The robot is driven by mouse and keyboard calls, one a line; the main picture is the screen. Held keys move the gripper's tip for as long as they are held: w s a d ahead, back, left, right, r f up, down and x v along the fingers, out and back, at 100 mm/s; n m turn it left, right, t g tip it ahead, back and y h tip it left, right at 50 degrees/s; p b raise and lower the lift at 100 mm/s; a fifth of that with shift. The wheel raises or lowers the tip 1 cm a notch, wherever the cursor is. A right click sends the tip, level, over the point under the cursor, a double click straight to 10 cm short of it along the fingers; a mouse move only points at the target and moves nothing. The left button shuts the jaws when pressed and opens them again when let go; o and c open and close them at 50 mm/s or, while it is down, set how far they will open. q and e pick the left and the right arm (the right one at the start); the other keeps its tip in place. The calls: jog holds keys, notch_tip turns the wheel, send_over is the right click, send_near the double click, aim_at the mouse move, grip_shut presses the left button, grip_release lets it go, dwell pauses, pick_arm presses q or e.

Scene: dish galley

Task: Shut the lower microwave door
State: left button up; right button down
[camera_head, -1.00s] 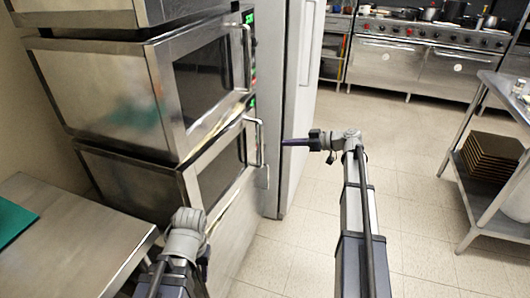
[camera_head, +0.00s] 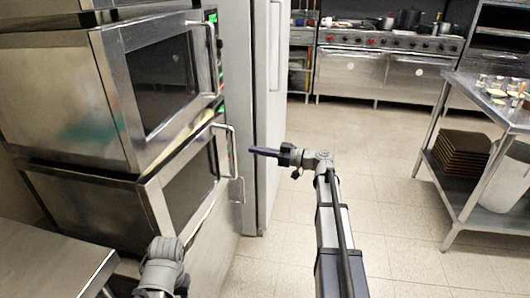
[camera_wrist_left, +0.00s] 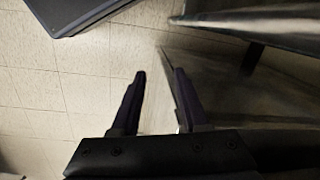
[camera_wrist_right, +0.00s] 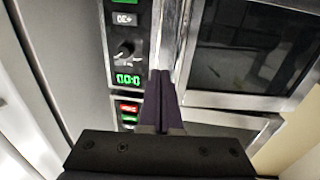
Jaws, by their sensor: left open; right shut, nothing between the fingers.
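The lower microwave (camera_head: 85,205) is a steel box under the upper one. Its dark-windowed door (camera_head: 190,188) has a bar handle (camera_head: 232,165) on its right side. A pale strip shows along the door's top edge; I cannot tell exactly how far it stands open. My right gripper (camera_head: 262,152) is shut and empty, pointing left at handle height, just right of the handle in the picture. In the right wrist view its fingers (camera_wrist_right: 160,78) point at the microwave fronts. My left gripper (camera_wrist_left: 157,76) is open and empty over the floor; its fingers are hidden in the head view.
The upper microwave (camera_head: 60,90) is directly above. A tall steel cabinet (camera_head: 262,110) stands right beside the microwaves. A steel table (camera_head: 50,268) is at lower left. A shelved cart (camera_head: 475,205) stands right, stoves (camera_head: 385,70) at the back. The middle floor is clear.

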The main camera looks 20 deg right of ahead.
jog(key=x, duration=0.8)
jog(key=shift+a, duration=0.2)
jog(key=shift+w, duration=0.15)
jog(key=shift+w+a+n+g+y, duration=0.5)
jog(key=shift+w+a+g, duration=0.1)
jog(key=shift+w+a, duration=0.4)
jog(key=shift+s+d, duration=0.1)
